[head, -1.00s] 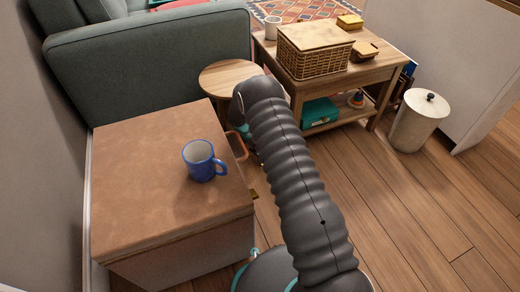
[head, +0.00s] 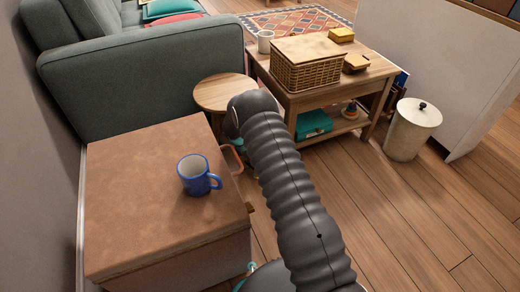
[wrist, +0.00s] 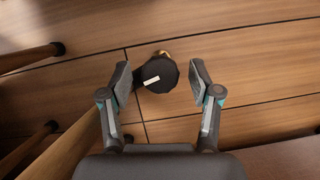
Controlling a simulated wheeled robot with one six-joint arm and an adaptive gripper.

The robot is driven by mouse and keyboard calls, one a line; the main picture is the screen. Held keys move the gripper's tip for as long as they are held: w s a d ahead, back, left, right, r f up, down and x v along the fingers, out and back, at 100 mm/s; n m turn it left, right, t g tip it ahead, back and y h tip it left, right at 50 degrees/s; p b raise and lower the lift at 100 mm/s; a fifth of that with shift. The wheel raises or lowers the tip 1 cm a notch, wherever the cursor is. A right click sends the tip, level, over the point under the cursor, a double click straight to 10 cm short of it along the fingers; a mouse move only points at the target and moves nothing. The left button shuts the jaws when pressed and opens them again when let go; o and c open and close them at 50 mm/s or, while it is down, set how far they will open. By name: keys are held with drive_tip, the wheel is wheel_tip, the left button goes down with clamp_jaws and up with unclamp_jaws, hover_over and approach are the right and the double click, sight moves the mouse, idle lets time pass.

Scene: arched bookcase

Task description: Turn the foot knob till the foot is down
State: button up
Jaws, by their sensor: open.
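In the wrist view the foot knob (wrist: 158,78) is a dark, faceted round knob with a white bar mark on its face. The bar slants slightly, with its right end higher. A small brass-coloured piece (wrist: 163,54) shows just beyond the knob. My gripper (wrist: 160,67) is open, with one finger on the left of the knob and one on the right. Gaps show between the knob and both fingers. The foot itself cannot be made out. In the head view my arm's end and the knob are hidden.
A brown box (head: 130,225) with a blue mug (head: 194,176) on top stands left of my arm. A round stool (head: 222,92), a wooden table (head: 310,98) with a basket (head: 305,72), and a lidded bin (head: 410,132) stand beyond. Wooden floor is clear at right.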

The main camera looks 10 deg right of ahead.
drive_tip(key=n+p, duration=0.1)
drive_tip(key=n+t+p, duration=0.1)
drive_tip(key=shift+s+r+n, duration=0.15)
drive_tip(key=shift+r+n, duration=0.1)
drive_tip(key=shift+n, duration=0.05)
drive_tip(key=n+t+p, duration=0.1)
drive_tip(key=n+p, duration=0.1)
drive_tip(key=n, duration=0.2)
drive_tip(key=shift+d+f+y, duration=0.1)
drive_tip(key=shift+y, duration=0.3)
drive_tip(key=n, duration=0.1)
drive_tip(key=n+t, duration=0.1)
drive_tip(key=n, duration=0.1)
drive_tip(key=n+y, duration=0.1)
drive_tip(key=shift+s+f+t, duration=0.1)
drive_tip(key=shift+f+t, duration=0.15)
drive_tip(key=shift+t, duration=0.05)
drive_tip(key=n, duration=0.2)
drive_tip(key=n+y+b, duration=0.1)
drive_tip(key=n, duration=0.1)
drive_tip(key=shift+d+t+y, duration=0.1)
drive_tip(key=shift+t+y, duration=0.2)
drive_tip(key=shift+r+n+y, duration=0.1)
drive_tip(key=shift+n+y, duration=0.4)
drive_tip(key=shift+n, duration=0.9)
drive_tip(key=shift+n, duration=0.3)
